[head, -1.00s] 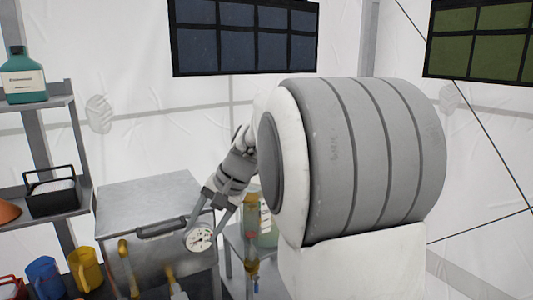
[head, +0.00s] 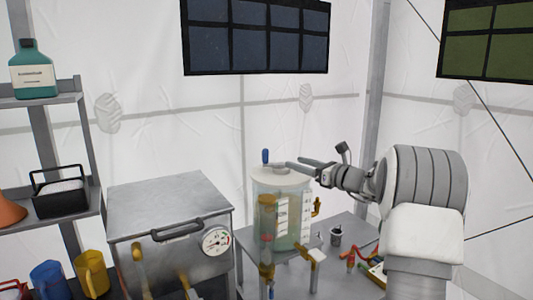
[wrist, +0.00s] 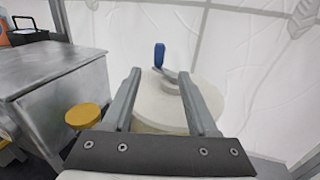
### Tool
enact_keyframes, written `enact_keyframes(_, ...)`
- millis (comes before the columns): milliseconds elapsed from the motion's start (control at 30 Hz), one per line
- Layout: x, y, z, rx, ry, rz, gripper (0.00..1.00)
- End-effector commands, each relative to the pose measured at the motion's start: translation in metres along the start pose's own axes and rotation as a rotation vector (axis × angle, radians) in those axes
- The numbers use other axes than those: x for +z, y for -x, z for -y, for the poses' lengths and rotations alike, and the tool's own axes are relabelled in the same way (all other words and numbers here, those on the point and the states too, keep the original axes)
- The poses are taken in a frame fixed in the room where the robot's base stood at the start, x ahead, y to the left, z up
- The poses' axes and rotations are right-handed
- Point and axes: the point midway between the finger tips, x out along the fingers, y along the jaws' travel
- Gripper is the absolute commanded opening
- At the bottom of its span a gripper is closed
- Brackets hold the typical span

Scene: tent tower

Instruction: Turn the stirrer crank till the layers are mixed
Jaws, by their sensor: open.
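The stirrer tank (head: 282,218) is a clear upright cylinder with a pale lid, standing on a grey table in the head view. Its wall shows a greenish content and white scale strips; how the layers lie is too small to tell. The crank's blue handle (head: 265,157) stands upright above the lid. In the wrist view the blue handle (wrist: 159,54) and a grey crank arm (wrist: 171,75) show above the round lid (wrist: 165,105). My gripper (head: 290,167) is open and empty, above the lid and close to the right of the handle. It points toward the handle.
A metal box with a gauge (head: 215,241) stands left of the tank. A yellow-capped tube (head: 267,222) stands in front of the tank. A small dark cup (head: 336,236) and a red-handled tool (head: 352,256) lie to the right. Shelves (head: 75,97) stand at the left.

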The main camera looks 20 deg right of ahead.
Motion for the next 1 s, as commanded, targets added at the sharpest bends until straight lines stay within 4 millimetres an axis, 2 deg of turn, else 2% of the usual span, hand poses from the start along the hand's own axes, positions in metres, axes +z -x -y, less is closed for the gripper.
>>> enact_keyframes(167,0.002,-0.020,0.000,0.001,-0.004,0.003,0.59)
enact_keyframes(700,0.002,-0.133,0.000,0.001,-0.001,0.001,0.59)
enact_keyframes(800,0.001,-0.149,-0.001,0.001,-0.001,0.001,0.59)
enact_keyframes(1000,0.001,-0.167,0.000,0.000,-0.001,0.000,0.59)
